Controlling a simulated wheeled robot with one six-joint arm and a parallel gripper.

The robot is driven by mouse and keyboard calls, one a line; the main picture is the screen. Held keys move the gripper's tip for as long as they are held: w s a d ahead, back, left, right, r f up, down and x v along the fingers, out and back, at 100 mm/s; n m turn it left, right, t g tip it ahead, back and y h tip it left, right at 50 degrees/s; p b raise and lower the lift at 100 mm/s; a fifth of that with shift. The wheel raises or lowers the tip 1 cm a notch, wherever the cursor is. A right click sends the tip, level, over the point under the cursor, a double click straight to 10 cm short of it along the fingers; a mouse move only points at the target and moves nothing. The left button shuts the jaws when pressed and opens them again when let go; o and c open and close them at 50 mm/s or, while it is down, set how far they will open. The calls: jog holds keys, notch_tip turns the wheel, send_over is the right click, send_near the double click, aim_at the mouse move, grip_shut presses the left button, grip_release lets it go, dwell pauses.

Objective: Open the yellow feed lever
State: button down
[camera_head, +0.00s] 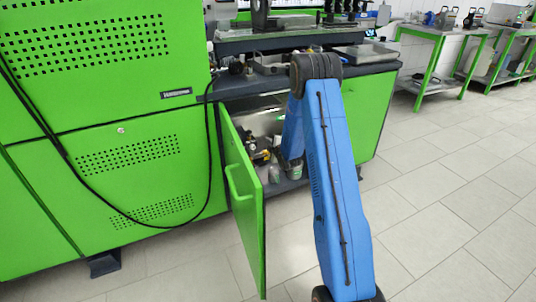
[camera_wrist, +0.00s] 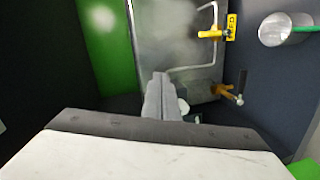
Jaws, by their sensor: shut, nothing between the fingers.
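In the wrist view a yellow lever (camera_wrist: 211,34) sits at the upper right, beside a yellow tag (camera_wrist: 231,27) with dark marks. It points left in the picture, over the edge of a grey metal panel. A second fitting (camera_wrist: 226,90), brass-coloured with a black handle (camera_wrist: 241,82), is below it. My gripper (camera_wrist: 160,82) is shut and empty, its grey fingers pointing up from the bottom centre. It is below and left of the yellow lever, apart from it in the picture. In the head view my gripper is hidden, and small fittings (camera_head: 258,157) show inside the open cabinet.
The green cabinet door (camera_head: 242,200) stands open to the left of my blue arm. A black cable (camera_head: 208,150) hangs in front of the green machine. A metal cylinder (camera_wrist: 285,28) is right of the yellow lever. The tiled floor at the right (camera_head: 440,190) is clear.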

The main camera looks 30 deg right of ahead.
jog(key=d+f+n+t, duration=0.2)
jog(key=d+f, duration=0.1)
jog(key=f, duration=1.2)
jog(key=shift+s+d+n, duration=0.35)
jog(key=shift+s+n, duration=0.05)
jog(key=w, duration=1)
jog(key=shift+d, duration=0.25)
jog(key=shift+d+r+m, duration=0.2)
jog(key=shift+d+m, duration=0.15)
jog(key=shift+m, duration=0.25)
jog(key=d+f+m, duration=0.2)
jog(key=d+m, duration=0.1)
jog(key=m, duration=0.4)
jog(key=d+f+m+y, duration=0.1)
jog(key=d+m, duration=0.3)
jog(key=m, duration=0.4)
jog(key=shift+d+f, duration=0.15)
jog(key=shift+f, duration=0.35)
jog(key=shift+s, duration=0.15)
